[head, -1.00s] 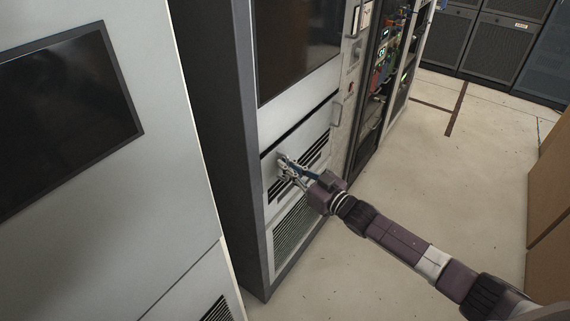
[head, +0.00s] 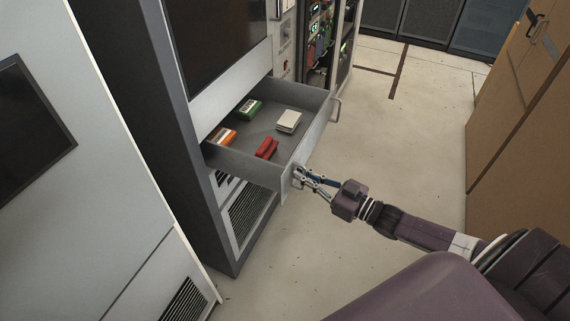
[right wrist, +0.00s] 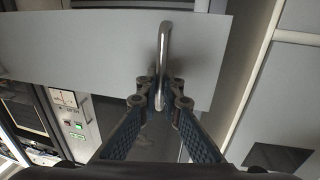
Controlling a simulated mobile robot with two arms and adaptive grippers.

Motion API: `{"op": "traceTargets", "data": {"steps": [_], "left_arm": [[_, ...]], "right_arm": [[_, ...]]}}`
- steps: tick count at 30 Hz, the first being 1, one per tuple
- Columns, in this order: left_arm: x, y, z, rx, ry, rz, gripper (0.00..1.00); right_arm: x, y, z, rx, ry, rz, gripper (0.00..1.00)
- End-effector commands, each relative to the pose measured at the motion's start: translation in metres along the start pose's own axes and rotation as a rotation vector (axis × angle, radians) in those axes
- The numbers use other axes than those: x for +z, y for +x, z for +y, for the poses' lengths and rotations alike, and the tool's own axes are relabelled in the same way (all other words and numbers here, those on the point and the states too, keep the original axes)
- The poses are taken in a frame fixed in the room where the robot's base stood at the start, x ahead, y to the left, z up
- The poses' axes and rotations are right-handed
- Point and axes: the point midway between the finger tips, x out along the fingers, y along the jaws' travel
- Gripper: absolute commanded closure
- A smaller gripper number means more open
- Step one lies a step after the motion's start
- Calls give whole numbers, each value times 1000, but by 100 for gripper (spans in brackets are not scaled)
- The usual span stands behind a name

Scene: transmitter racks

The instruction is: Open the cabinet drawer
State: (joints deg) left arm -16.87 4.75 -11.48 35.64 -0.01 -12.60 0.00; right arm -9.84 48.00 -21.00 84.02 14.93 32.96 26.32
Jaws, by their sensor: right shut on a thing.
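The cabinet drawer (head: 243,166) stands well out of the grey cabinet (head: 128,95) in the head view, and its inside shows. My right gripper (head: 300,176) is at the near end of the drawer front, shut on the drawer's handle there. In the right wrist view the metal handle (right wrist: 164,60) runs upright between the fingertips of the right gripper (right wrist: 160,95), against the grey drawer front (right wrist: 90,50). My left gripper is not in view.
The drawer holds a green box (head: 250,108), an orange box (head: 222,137), a red item (head: 267,148) and a white block (head: 289,121). Brown cabinets (head: 525,95) stand at the right. Pale floor (head: 400,130) is clear between them and the drawer.

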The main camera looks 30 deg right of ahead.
Motion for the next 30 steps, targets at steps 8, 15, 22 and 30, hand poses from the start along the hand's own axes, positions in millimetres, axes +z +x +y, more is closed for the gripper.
{"op": "traceTargets", "data": {"steps": [8,15,22,30], "left_arm": [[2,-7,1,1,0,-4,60],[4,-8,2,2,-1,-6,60],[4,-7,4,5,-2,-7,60],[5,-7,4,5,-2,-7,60]], "right_arm": [[1,-25,5,0,1,-3,100],[2,-28,5,0,1,-1,100],[2,-28,5,0,1,-2,92],[1,-27,5,0,1,0,76]]}}
